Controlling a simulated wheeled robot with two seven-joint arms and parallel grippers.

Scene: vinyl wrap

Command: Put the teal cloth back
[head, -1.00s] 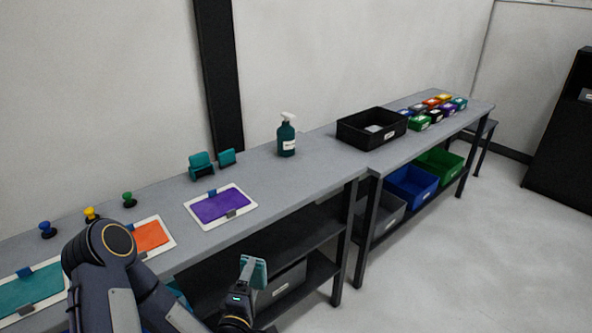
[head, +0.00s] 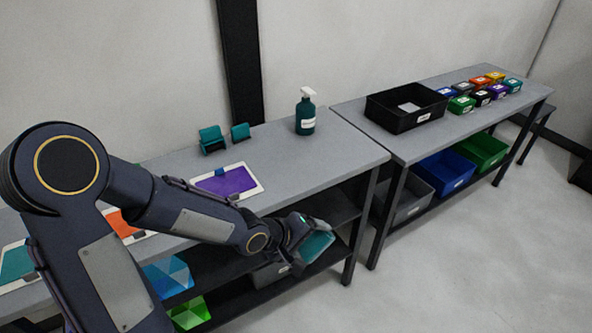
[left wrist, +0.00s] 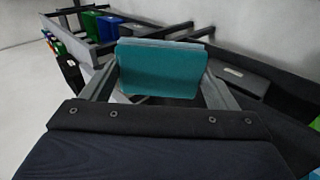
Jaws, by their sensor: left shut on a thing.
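The teal cloth (head: 319,246) is a small folded pad held in my left gripper (head: 301,236), in front of the near bench's edge and below its top. In the left wrist view the teal cloth (left wrist: 160,68) fills the space between the two grey fingers, which are shut on it from either side. Two teal pieces stand side by side at the back of the bench, a left one (head: 211,137) with a dark base and a right one (head: 240,131). My right gripper is in neither view.
A teal spray bottle (head: 306,115) stands at the back of the near bench. A purple panel (head: 230,181) and an orange panel (head: 121,224) lie at its front. The far bench bears a black bin (head: 404,112) and several small coloured boxes. The bench between bottle and purple panel is clear.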

